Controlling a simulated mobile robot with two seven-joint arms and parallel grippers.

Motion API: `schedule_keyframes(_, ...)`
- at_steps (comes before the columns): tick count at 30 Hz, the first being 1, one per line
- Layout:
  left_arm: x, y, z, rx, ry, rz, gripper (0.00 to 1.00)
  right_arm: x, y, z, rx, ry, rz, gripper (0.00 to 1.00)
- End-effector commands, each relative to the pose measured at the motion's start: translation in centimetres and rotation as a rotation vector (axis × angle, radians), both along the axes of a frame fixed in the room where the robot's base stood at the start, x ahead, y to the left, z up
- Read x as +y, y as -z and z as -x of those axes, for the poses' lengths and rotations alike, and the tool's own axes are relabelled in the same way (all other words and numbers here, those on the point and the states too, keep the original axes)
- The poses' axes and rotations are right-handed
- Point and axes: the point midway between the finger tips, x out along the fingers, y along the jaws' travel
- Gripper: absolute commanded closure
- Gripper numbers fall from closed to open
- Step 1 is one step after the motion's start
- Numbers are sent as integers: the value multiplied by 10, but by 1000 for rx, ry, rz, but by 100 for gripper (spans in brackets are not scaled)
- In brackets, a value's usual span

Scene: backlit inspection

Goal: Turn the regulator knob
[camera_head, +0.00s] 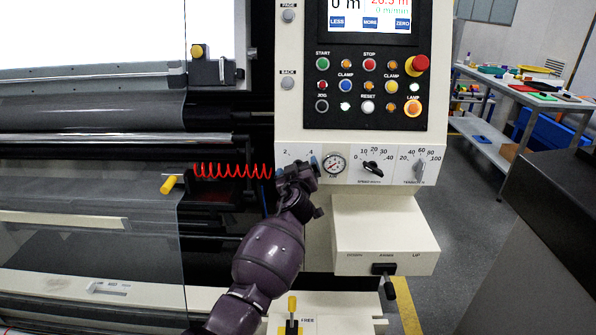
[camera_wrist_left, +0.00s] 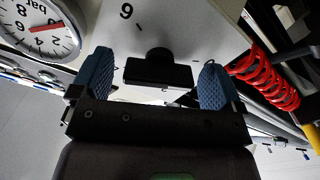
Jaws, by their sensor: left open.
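The regulator knob (camera_wrist_left: 158,71) is a black bar-shaped knob on a white panel with a printed number scale, seen in the left wrist view. My left gripper (camera_head: 297,166) is at the panel's left end in the head view and hides the knob there. In the wrist view its blue fingertips (camera_wrist_left: 156,80) stand on either side of the knob. They are open, with a visible gap to the knob on both sides. The round pressure gauge (camera_head: 334,163) is just right of the gripper; it also shows at the wrist view's upper left (camera_wrist_left: 40,28). My right gripper is not in view.
A speed knob (camera_head: 372,168) and a tension knob (camera_head: 420,170) are further right on the panel. The button panel (camera_head: 366,88) with a red stop button (camera_head: 419,63) is above. A red coiled hose (camera_head: 232,171) runs close to the gripper's left. A cream box (camera_head: 385,236) juts out below.

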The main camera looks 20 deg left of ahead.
Motion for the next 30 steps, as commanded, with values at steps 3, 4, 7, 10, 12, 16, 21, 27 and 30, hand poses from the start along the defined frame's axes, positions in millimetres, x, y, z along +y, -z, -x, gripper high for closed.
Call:
schedule_keyframes(3, 0, 0, 0, 0, 0, 0, 6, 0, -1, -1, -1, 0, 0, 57)
schedule_keyframes(4, 0, 0, 0, 0, 0, 0, 6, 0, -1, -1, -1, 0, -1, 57)
schedule_keyframes(7, 0, 0, 0, 0, 0, 0, 22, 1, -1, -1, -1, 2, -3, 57)
schedule_keyframes(10, 0, 0, 0, 0, 0, 0, 37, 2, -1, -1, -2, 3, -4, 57)
schedule_keyframes(12, 0, 0, 0, 0, 0, 0, 48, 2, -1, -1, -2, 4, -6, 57)
schedule_keyframes(16, 0, 0, 0, 0, 0, 3, 56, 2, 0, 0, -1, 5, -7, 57)
schedule_keyframes(21, -2, 5, 0, -12, 2, 56, 56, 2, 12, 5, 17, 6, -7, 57)
schedule_keyframes(27, -1, 4, 0, -34, 0, 130, 56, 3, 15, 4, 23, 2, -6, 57)
schedule_keyframes(30, -1, 1, 0, -36, 2, 130, 56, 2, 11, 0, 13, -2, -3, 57)
